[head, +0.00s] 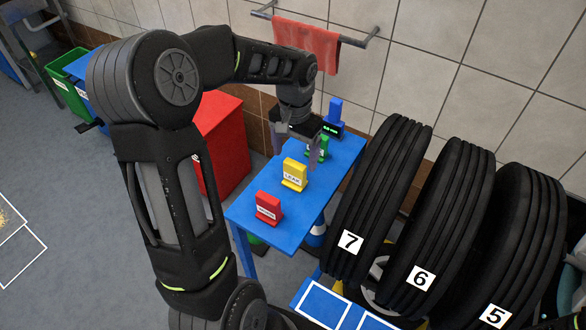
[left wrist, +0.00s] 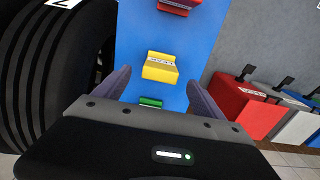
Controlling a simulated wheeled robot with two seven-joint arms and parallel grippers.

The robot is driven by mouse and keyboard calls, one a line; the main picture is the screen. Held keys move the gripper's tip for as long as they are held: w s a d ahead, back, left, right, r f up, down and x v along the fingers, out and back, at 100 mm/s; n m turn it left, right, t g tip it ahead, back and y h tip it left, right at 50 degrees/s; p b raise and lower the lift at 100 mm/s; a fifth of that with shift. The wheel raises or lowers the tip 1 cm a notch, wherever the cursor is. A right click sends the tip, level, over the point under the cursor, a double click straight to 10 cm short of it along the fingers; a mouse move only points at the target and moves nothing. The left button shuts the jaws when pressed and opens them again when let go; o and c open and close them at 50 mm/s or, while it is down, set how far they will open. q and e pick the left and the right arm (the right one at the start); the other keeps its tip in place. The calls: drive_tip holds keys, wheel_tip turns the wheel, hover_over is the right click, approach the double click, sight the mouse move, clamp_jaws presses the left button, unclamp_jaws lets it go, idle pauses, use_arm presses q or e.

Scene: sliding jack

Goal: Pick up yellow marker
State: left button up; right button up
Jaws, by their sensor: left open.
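The yellow marker (head: 295,174), a small block with a white label, stands on the blue table between the red marker (head: 268,207) and the green marker (head: 318,148). My left gripper (head: 302,158) is open above the table, near the green and yellow markers, and partly covers the green one. In the left wrist view the yellow marker (left wrist: 160,68) lies ahead of and between the spread fingers (left wrist: 161,90), with nothing held. The green marker (left wrist: 150,102) shows just above the gripper body, partly hidden. My right gripper is not in view.
The blue table (head: 247,213) is narrow. Large upright tires, numbered 7 (head: 372,190), 6 (head: 433,230) and 5 (head: 510,240), stand close on its right.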

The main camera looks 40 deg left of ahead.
sight(295, 173)
use_arm(q)
drive_tip(key=shift+s+d, duration=0.1)
drive_tip(key=shift+f+b, duration=0.95)
drive_tip(key=shift+f, duration=0.35)
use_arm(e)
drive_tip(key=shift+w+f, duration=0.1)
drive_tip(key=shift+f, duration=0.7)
use_arm(q)
wheel_tip(295, 173, down, 5)
drive_tip(key=b, duration=0.4)
drive_tip(key=shift+f, duration=0.2)
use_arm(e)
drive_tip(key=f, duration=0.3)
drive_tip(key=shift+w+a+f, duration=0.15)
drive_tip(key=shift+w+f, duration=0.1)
use_arm(q)
drive_tip(key=shift+r, duration=0.1)
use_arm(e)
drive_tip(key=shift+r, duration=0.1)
use_arm(q)
drive_tip(key=shift+c, duration=0.6)
drive_tip(key=c, duration=1.4)
